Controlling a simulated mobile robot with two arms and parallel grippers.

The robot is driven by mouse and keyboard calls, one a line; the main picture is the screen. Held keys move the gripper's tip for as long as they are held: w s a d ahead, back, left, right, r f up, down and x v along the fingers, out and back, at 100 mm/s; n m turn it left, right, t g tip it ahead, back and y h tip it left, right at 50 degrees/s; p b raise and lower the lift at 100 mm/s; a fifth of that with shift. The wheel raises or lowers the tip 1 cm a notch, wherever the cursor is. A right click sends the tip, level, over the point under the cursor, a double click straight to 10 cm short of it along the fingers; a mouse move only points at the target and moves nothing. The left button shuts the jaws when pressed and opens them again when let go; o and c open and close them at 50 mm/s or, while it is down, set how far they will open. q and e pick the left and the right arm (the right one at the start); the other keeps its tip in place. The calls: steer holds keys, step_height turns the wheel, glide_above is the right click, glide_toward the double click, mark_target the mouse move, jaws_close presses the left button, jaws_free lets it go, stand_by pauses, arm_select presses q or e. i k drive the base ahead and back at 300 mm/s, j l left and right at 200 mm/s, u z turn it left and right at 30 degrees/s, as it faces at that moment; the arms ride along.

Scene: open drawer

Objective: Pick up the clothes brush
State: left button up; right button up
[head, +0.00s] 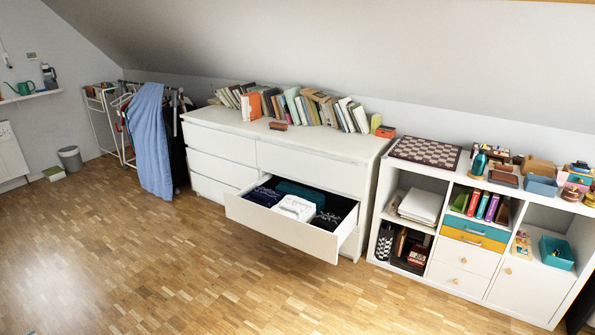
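A small reddish-brown block-like object (278,125) lies on the white dresser top (330,143), in front of the row of books. It may be the clothes brush, but it is too small to tell for sure. Neither of my grippers shows in the head view.
The dresser's lower right drawer (285,232) stands open with folded clothes inside. A white shelf unit (465,268) with boxes and toys stands at the right. A clothes rack (150,130) stands at the left. The wooden floor (150,265) in front is clear.

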mark_target(275, 125)
steer(key=i+j, duration=0.3)
steer(key=i, duration=0.2)
steer(key=i+j, duration=0.25)
steer(key=i, duration=0.25)
